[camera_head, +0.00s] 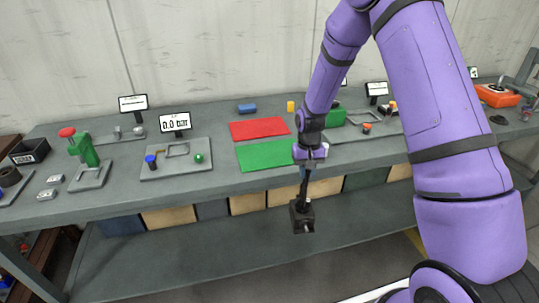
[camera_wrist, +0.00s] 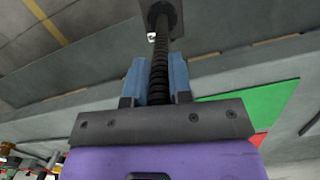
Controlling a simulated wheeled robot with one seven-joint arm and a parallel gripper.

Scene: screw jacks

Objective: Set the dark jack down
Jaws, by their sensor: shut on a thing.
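The dark jack (camera_head: 302,218) has a black block-like body and a dark threaded screw, which also shows in the wrist view (camera_wrist: 160,70). My gripper (camera_head: 306,173) is shut on the screw, with a blue finger on each side of it in the wrist view. The jack hangs below my gripper, roughly upright. In the head view it appears in front of the bench's front edge, over the lower shelf and floor, and touches nothing but my gripper. The far end of the jack is partly cut off at the top of the wrist view.
A green mat (camera_head: 262,156) and a red mat (camera_head: 259,130) lie bare on the grey bench (camera_head: 222,178). Left of them is a grey plate (camera_head: 180,172) with small parts and a display (camera_head: 175,122). A blue block (camera_head: 247,108) and a yellow cylinder (camera_head: 290,106) stand behind.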

